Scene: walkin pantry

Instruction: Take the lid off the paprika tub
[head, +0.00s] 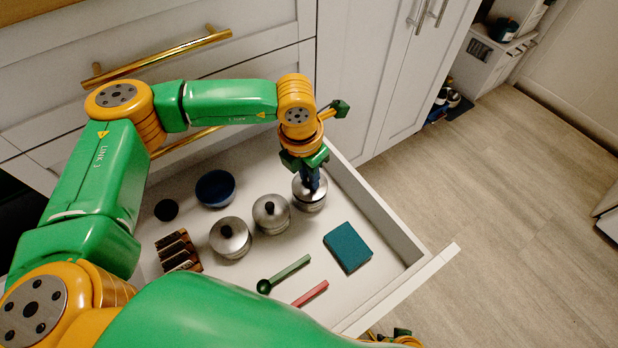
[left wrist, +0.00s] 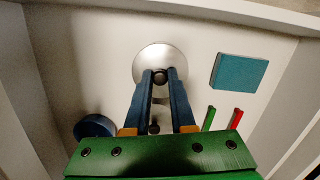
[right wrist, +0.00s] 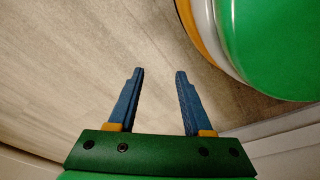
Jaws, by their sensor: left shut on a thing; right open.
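Three round metal tubs with lids and dark knobs stand in a row in the open drawer: left (head: 230,240), middle (head: 271,213) and right (head: 309,204). I cannot read any label, so I cannot tell which holds paprika. My left gripper (head: 311,188) points down over the right tub. In the left wrist view its blue fingers (left wrist: 160,78) are shut on the dark knob of that tub's lid (left wrist: 152,58). The lid appears seated on the tub; a small gap cannot be ruled out. My right gripper (right wrist: 158,78) is open and empty above the floor.
The drawer (head: 405,285) also holds a blue bowl (head: 215,187), a dark round item (head: 166,210), a brown slotted rack (head: 178,251), a teal box (head: 347,247), a green spoon (head: 284,274) and a red stick (head: 310,294). Cabinet fronts rise behind. Wooden floor (head: 510,220) lies clear to the right.

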